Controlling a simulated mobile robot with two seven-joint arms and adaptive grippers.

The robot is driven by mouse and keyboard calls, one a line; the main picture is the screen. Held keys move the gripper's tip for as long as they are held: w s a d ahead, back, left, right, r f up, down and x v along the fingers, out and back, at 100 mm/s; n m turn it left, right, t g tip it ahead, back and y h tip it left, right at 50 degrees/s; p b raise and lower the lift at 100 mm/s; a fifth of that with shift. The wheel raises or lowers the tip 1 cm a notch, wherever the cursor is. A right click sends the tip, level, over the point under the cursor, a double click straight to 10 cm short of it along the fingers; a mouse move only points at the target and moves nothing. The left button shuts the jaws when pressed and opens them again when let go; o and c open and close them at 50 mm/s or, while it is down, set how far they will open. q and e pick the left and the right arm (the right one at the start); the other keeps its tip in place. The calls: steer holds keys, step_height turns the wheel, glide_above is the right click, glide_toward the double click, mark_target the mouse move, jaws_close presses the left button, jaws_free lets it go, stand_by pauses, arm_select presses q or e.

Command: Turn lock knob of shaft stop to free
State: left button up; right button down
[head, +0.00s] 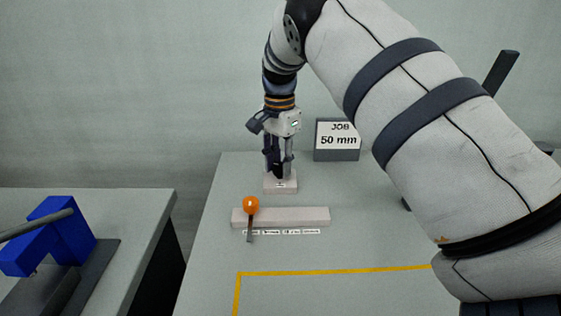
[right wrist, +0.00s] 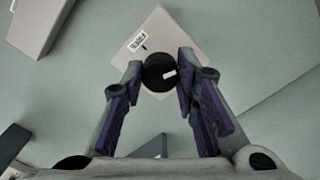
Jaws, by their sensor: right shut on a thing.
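The lock knob (right wrist: 160,73) is a round black cap with a short white mark near its right side. It sits on a small pale block (right wrist: 152,30) that carries a white label (right wrist: 137,41) too small to read and a black tick beside it. The block stands on the table in the head view (head: 289,188). My right gripper (head: 279,170) points down over the block, its fingers on both sides of the knob in the right wrist view (right wrist: 160,66). It is shut on the knob. The knob is mostly hidden by the fingers in the head view. My left gripper is not in view.
A pale bar (head: 300,216) with an orange ball-topped lever (head: 251,205) and a label strip lies in front of the block. A "JOB 50 mm" sign (head: 338,140) stands behind right. A blue block (head: 75,232) with a grey shaft is on the left table. Yellow tape (head: 330,271) marks bare table.

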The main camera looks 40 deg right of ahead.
mark_target(280, 165)
steer(key=n, duration=0.5)
steer(key=shift+r+n, duration=0.1)
steer(key=shift+n, duration=0.2)
steer(key=n, duration=1)
steer(key=shift+n, duration=2.7)
steer(key=c, duration=1.2)
jaws_free()
steer(key=shift+c, duration=0.2)
step_height(280, 165, up, 12)
